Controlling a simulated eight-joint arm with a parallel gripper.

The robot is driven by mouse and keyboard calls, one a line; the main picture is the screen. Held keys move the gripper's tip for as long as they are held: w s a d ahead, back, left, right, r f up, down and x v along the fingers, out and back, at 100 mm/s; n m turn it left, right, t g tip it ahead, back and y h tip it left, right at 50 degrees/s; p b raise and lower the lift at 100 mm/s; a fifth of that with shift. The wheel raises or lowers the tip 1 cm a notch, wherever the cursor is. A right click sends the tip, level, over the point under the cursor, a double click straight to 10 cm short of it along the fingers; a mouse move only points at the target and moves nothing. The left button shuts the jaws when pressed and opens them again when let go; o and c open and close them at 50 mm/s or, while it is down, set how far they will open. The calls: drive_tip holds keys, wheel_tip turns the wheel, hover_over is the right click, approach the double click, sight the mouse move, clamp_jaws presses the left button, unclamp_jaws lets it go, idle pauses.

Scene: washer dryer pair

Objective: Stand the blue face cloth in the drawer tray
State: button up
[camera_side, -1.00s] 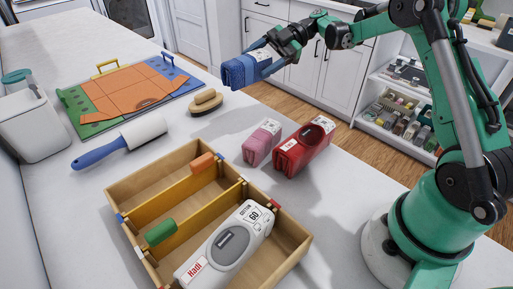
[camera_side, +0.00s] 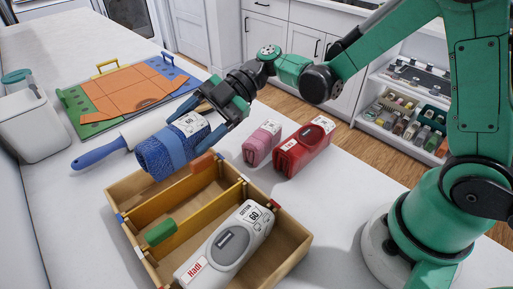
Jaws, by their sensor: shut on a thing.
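The blue face cloth (camera_side: 168,150) is a folded, rolled bundle with a white label marked 60. My gripper (camera_side: 205,112) is shut on its labelled right end and holds it in the air, lying roughly level with a slight tilt. The cloth appears above the back left part of the wooden drawer tray (camera_side: 283,262). The cloth hides part of the back left compartment.
A pink bundle (camera_side: 262,143) and a red bundle (camera_side: 303,147) stand on the counter behind the tray's right side. A lint roller with a blue handle (camera_side: 97,154) lies left of the cloth. A folding board (camera_side: 130,95) and white bin (camera_side: 32,125) are farther back.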

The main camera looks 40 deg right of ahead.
sight(177, 161)
drive_tip(key=shift+s+a+f, duration=0.25)
drive_tip(key=shift+s+a, duration=0.3)
drive_tip(key=shift+s, duration=0.05)
drive_tip(key=shift+s+a+f, duration=0.2)
drive_tip(key=shift+s+a, duration=0.3)
drive_tip(key=shift+s, duration=0.05)
drive_tip(key=shift+f, duration=3.15)
drive_tip(key=o, duration=1.3)
drive_tip(key=shift+c, duration=0.2)
drive_tip(key=shift+r, duration=3.55)
drive_tip(key=shift+d, duration=0.1)
